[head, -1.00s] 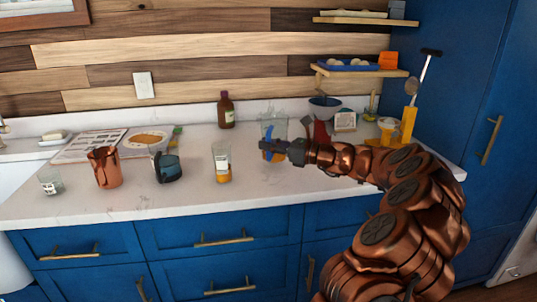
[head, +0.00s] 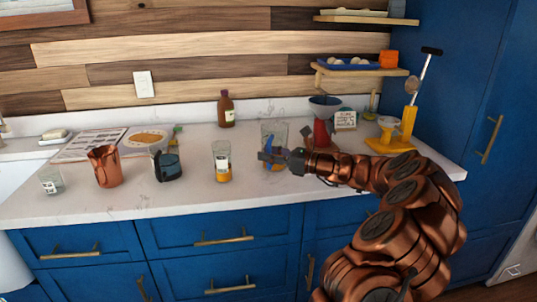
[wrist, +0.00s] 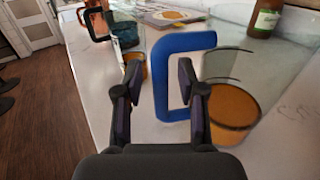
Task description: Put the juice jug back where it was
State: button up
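The juice jug (head: 280,131) is clear, with a blue handle and orange juice low inside. My gripper (wrist: 160,66) is open, with one finger on each side of the handle's upright bar. I see gaps between the fingers and the bar. In the head view my gripper hides part of the jug.
A glass of juice (head: 222,165), a dark teal jug (head: 168,168), a copper pitcher (head: 105,168) and a small glass (head: 50,182) stand to the left. A brown bottle (head: 226,110) is behind. A red container (head: 322,130) and a yellow stand (head: 405,128) are at the right.

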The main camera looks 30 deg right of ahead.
jog(key=shift+s+d+r, duration=0.1)
jog(key=shift+s+r, duration=0.05)
jog(key=v, duration=1.1)
jog(key=shift+s+d+b, duration=0.2)
jog(key=shift+s+b, duration=0.1)
jog(key=shift+b, duration=0.05)
jog(key=s+a+n+g+y, duration=0.3)
jog(key=a+n+g, duration=0.8)
jog(key=a, duration=1.7)
jog(key=s+a+f+n+g+h, duration=0.45)
jog(key=s+a+n, duration=0.5)
jog(key=s, duration=0.25)
jog(key=s+d+f+n+h, duration=0.2)
jog(key=s+n, duration=0.1)
jog(key=s, duration=0.3)
jog(key=s+d+f+n+g+h, duration=0.1)
jog(key=s+f+n+h, duration=0.2)
jog(key=s, duration=0.3)
jog(key=s+d+f+n+h, duration=0.2)
jog(key=s+n+h, duration=0.1)
jog(key=s, duration=0.2)
jog(key=shift+s+d+f, duration=0.3)
jog(key=shift+s+f, duration=0.05)
jog(key=shift+s, duration=0.05)
